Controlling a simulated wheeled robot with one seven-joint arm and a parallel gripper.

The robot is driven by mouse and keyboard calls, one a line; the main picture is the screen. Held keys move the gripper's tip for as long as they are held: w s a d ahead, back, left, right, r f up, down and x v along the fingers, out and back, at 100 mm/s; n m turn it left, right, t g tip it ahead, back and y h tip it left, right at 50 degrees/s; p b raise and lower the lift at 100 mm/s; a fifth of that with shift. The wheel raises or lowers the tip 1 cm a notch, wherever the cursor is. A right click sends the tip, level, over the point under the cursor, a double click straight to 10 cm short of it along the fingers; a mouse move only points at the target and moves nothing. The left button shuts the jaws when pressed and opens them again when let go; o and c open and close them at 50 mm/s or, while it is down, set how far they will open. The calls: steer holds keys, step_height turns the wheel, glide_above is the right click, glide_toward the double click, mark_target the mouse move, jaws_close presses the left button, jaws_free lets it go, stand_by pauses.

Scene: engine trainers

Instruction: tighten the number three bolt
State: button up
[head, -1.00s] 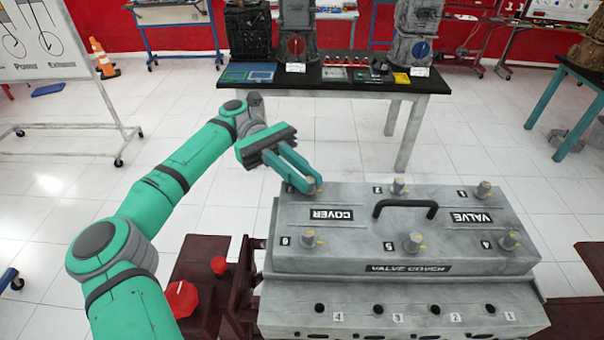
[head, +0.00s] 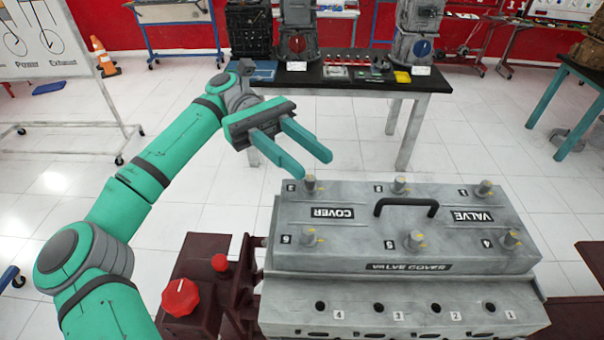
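The grey valve cover (head: 345,235) carries several bolts in two rows with painted numbers beside them. The number three bolt (head: 310,184) stands upright at the cover's far left corner, beside its small number mark. My gripper (head: 317,164) is open and empty, its two teal fingers spread apart. The fingertips appear just above and behind the bolt in the picture, with the nearer one close to its top. The bolt's head is in view and nothing grips it. How far it is screwed in cannot be told.
A black handle (head: 405,206) rises from the cover's middle. Other bolts stand close by, such as the number two bolt (head: 399,185) and number six bolt (head: 309,237). A red knob (head: 180,298) is left of the engine. A black-topped table (head: 345,82) stands behind.

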steer(key=s+r, duration=0.4)
steer(key=s, duration=0.5)
steer(key=shift+s+d+r, duration=0.15)
steer(key=shift+s+r, duration=0.15)
steer(key=shift+r, duration=0.1)
steer(key=shift+f, duration=0.1)
